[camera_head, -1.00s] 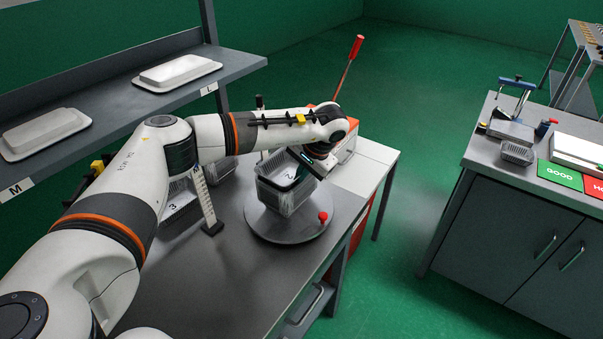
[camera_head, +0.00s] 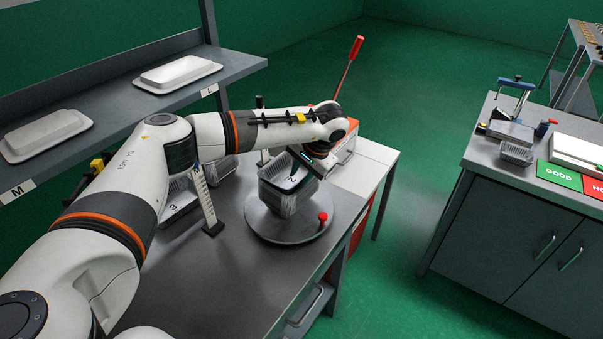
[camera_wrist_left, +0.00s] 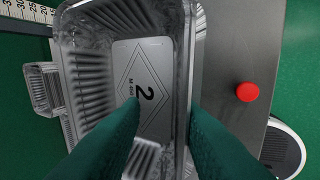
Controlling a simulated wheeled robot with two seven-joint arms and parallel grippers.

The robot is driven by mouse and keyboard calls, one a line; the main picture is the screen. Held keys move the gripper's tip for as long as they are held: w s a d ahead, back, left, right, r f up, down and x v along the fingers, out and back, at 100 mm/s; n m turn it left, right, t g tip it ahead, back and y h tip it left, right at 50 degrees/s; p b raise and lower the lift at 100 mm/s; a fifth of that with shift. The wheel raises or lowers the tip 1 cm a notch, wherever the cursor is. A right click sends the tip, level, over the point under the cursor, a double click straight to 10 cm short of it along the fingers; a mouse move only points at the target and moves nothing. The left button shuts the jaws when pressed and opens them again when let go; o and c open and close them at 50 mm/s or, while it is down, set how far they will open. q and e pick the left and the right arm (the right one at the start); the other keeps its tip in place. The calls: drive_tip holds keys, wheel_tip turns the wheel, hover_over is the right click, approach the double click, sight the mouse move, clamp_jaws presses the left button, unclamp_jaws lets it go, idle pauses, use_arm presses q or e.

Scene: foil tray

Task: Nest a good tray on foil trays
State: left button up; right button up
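A foil tray (camera_head: 284,170), with a "2" label showing in it, tops a foil stack (camera_head: 283,203) on the round grey plate (camera_head: 262,226). It looks nested; I cannot tell how fully. The tray also fills the middle of the left wrist view (camera_wrist_left: 82,75). My left gripper (camera_head: 303,167) is at the tray's right side. In the left wrist view its dark green fingers (camera_wrist_left: 163,108) stand apart, one inside the tray and one outside its right wall. The fingers partly hide the tray floor. My right gripper is not in view.
A red knob (camera_head: 322,217) stands at the plate's edge. A ruled upright (camera_head: 205,201) and more foil trays (camera_head: 181,205) are left of the plate. Another foil tray (camera_head: 516,153) is on the right bench beside the green GOOD mat (camera_head: 560,176).

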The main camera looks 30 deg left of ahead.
use_arm(q)
drive_tip(key=b+v, duration=0.2)
drive_tip(key=v, duration=1)
drive_tip(key=shift+b, duration=0.4)
